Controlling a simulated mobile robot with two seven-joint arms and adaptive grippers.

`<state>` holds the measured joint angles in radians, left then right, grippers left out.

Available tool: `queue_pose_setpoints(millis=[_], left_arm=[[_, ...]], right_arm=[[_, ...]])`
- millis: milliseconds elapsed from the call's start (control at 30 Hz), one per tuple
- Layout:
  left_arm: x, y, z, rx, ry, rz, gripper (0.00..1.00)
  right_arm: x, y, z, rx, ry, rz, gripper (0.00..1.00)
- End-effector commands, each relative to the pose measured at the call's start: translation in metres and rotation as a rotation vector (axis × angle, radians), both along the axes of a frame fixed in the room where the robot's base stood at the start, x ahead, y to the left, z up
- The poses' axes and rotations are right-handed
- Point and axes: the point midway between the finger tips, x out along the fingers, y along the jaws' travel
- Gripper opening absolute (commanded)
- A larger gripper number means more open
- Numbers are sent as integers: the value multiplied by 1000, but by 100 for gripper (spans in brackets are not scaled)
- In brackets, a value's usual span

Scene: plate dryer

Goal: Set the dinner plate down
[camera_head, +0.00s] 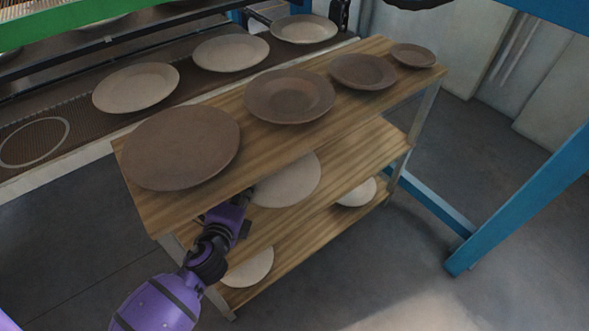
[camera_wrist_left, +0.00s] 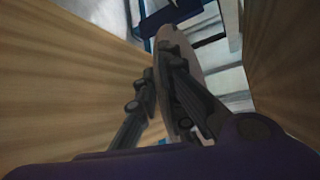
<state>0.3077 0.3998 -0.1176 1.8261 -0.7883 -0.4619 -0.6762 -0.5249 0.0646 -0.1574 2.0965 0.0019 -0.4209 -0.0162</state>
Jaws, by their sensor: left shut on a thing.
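A pale, round dinner plate (camera_head: 290,182) is at the middle shelf of the wooden rack, partly hidden under the top board. My left gripper (camera_head: 246,196) reaches in below the top board at the plate's near left edge; its fingertips are hard to see there. In the left wrist view the gripper (camera_wrist_left: 160,75) is shut on the rim of the plate (camera_wrist_left: 181,45), which shows nearly edge-on between two wooden boards. I cannot tell whether the plate touches the shelf. My right gripper is not in view.
The top board (camera_head: 250,160) holds several brown plates, the largest (camera_head: 182,147) above my left arm. Pale plates lie at a lower level (camera_head: 357,192) and (camera_head: 249,267). Several more sit on the dark conveyor (camera_head: 75,120) behind. A blue post (camera_head: 520,200) stands right.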

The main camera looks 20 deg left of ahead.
Motion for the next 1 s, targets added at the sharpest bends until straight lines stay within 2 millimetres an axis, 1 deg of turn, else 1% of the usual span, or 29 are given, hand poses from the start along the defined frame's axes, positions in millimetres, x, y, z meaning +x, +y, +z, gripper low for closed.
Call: queue_pose_setpoints(millis=[67, 167, 500, 600, 700, 833, 933, 1000], left_arm=[[6, -2, 1, -4, -6, 2, 0], [19, -6, -5, -4, -7, 3, 0], [92, -31, -41, -3, -6, 3, 0], [104, -35, -64, -4, -2, 3, 0], [116, -39, -78, -3, -2, 4, 0], [125, -41, -87, -3, -5, 3, 0], [128, -42, -90, -3, -6, 3, 0], [133, -44, -97, -3, -5, 3, 0]], right_arm=[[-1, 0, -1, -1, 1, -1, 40], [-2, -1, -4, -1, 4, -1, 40], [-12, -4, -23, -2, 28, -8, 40], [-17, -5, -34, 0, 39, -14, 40], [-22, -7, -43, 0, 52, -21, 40], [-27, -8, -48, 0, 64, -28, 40], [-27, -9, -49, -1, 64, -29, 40], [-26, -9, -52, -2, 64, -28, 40]])
